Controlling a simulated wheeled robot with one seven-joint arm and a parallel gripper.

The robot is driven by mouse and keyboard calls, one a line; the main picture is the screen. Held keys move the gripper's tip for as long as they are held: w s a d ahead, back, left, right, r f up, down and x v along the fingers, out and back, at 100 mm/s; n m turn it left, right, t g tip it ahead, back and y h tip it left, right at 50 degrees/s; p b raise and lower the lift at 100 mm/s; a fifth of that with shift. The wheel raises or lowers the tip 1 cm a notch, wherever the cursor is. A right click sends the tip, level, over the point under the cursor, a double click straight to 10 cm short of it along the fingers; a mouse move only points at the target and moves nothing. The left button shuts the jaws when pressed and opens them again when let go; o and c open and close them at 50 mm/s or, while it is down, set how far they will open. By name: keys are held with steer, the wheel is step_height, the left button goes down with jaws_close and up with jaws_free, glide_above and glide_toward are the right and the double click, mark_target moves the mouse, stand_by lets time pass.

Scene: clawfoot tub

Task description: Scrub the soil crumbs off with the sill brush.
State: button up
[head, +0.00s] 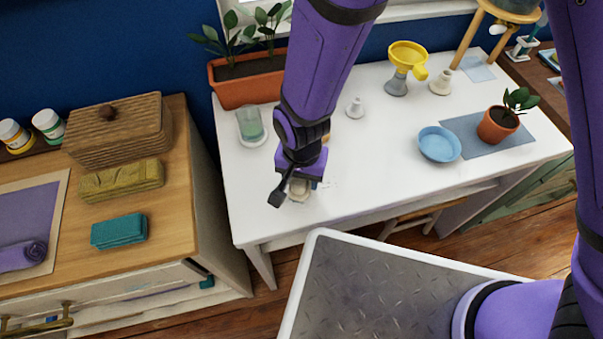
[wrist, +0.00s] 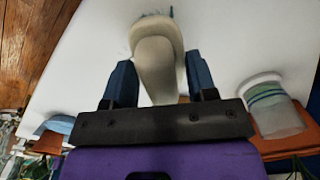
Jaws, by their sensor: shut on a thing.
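The sill brush (wrist: 158,58) is cream-coloured with a rounded head, and a few dark bristles show at its far end in the wrist view. My gripper (wrist: 160,75) is shut on it, with a dark blue finger on each side. In the head view my gripper (head: 303,184) is low over the front left of the white table (head: 370,150), and the brush (head: 298,190) shows partly below it. Faint small specks (head: 331,184) lie on the table just right of the gripper. I cannot tell whether the bristles touch the table.
A glass with teal bands (head: 250,125) stands left of my arm, before a terracotta planter (head: 245,88). A small white object (head: 355,107), yellow funnel (head: 408,57), blue dish (head: 440,144) and potted plant (head: 498,124) stand farther right. The table's middle is clear.

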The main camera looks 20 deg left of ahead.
steer(key=shift+f, duration=0.7)
stand_by(1.0)
steer(key=shift+w+d, duration=0.45)
steer(key=shift+d, duration=0.3)
steer(key=shift+w+d, duration=0.45)
steer(key=shift+d, duration=0.25)
steer(key=shift+w+d, duration=0.45)
steer(key=shift+d, duration=0.3)
steer(key=shift+w+d, duration=0.4)
steer(key=shift+d, duration=0.3)
steer(key=shift+w+d+r, duration=0.1)
steer(key=shift+w+d, duration=0.4)
steer(key=shift+d, duration=0.25)
steer(key=shift+w+d, duration=0.45)
steer(key=shift+d, duration=0.25)
steer(key=shift+a, duration=0.1)
